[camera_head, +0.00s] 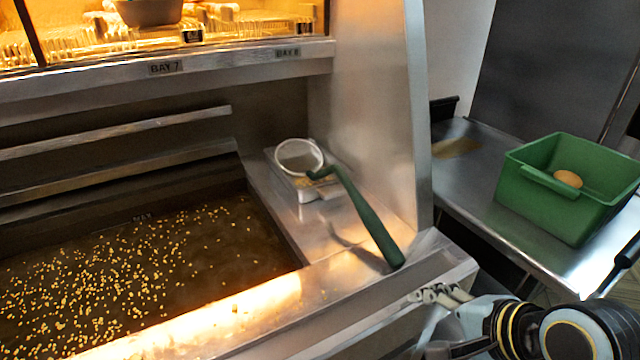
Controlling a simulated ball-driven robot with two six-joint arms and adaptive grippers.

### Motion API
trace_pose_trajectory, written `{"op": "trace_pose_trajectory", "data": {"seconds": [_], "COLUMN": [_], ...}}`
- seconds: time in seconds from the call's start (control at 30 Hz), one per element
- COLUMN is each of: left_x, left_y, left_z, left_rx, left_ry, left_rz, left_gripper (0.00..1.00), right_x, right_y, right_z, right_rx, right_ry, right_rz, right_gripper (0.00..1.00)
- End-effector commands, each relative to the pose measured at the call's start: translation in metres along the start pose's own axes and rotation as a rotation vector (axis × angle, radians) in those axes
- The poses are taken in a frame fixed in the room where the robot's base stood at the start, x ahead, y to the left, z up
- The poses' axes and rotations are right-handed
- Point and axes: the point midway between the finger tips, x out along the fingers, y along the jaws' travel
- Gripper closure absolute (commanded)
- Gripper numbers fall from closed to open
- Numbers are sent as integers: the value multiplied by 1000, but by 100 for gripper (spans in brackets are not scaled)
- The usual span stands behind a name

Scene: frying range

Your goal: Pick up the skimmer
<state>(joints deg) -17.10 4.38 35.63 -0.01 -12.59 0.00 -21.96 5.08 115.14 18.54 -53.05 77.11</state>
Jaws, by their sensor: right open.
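The skimmer (365,211) has a dark green handle and a pale round mesh head (298,157). Its head is over a small pan (318,188) on the steel ledge right of the fryer. The handle slants toward the front right, its thick end near the ledge's front edge, with a shadow on the steel beside it. My right gripper (431,293) is low at the front right, open and empty. It is apart from the handle, below and right of its end. My left gripper is out of view.
The fryer vat (215,295) holds dark oil with many floating bits. A steel side wall (370,100) rises behind the ledge. A green bin (545,205) with a round tan item (568,179) stands on the right steel table (480,175).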

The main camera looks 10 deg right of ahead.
Motion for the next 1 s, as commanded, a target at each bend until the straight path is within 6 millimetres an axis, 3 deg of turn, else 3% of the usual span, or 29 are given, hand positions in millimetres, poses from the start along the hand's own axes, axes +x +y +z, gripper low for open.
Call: {"op": "trace_pose_trajectory", "data": {"seconds": [0.27,0.4,0.53,0.67,1.0], "left_x": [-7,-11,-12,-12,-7], "left_y": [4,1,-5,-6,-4], "left_z": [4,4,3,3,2], "left_rx": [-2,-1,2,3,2], "left_ry": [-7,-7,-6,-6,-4], "left_rz": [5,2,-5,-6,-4], "left_gripper": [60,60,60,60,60], "right_x": [-4,-9,-11,-8,36], "right_y": [-65,-103,-128,-138,-159], "right_z": [11,14,14,14,17], "right_rx": [585,970,1250,1379,1397], "right_ry": [-111,-227,-327,-375,-381], "right_rz": [-173,-253,-293,-304,-306], "right_gripper": [40,40,40,40,40]}}
